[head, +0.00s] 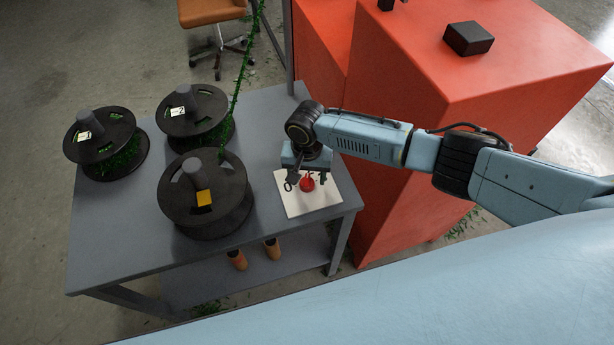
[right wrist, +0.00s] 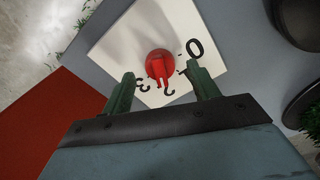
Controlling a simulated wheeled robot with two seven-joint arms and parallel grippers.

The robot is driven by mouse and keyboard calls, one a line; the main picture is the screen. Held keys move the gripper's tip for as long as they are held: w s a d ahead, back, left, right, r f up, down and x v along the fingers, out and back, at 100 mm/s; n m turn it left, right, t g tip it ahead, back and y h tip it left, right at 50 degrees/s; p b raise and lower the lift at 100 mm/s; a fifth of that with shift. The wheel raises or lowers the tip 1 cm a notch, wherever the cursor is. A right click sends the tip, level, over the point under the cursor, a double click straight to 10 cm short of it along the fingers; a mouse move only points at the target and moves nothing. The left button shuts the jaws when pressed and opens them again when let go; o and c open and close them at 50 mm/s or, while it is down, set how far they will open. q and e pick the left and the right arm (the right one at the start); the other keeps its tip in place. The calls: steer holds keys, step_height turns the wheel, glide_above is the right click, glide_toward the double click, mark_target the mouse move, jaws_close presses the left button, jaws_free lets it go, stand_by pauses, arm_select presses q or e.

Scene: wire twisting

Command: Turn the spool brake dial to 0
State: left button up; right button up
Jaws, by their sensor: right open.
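The red brake dial (head: 307,184) sits on a white plate (head: 297,206) at the right end of the grey table. In the right wrist view the dial (right wrist: 158,62) shows a raised grip bar pointing toward the 2 on the plate (right wrist: 122,42). A large 0 is to the right of the dial, and a 3 is to the left of the 2. My right gripper (head: 306,180) is over the plate. My left gripper is out of view.
Black spools (head: 205,210) stand on the grey table (head: 110,245) left of the plate. A green wire (head: 240,75) rises from the front spool. Red blocks (head: 400,90) stand right of the table, beneath my right arm.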

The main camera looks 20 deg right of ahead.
steer(key=shift+f, duration=0.3)
steer(key=c, duration=1)
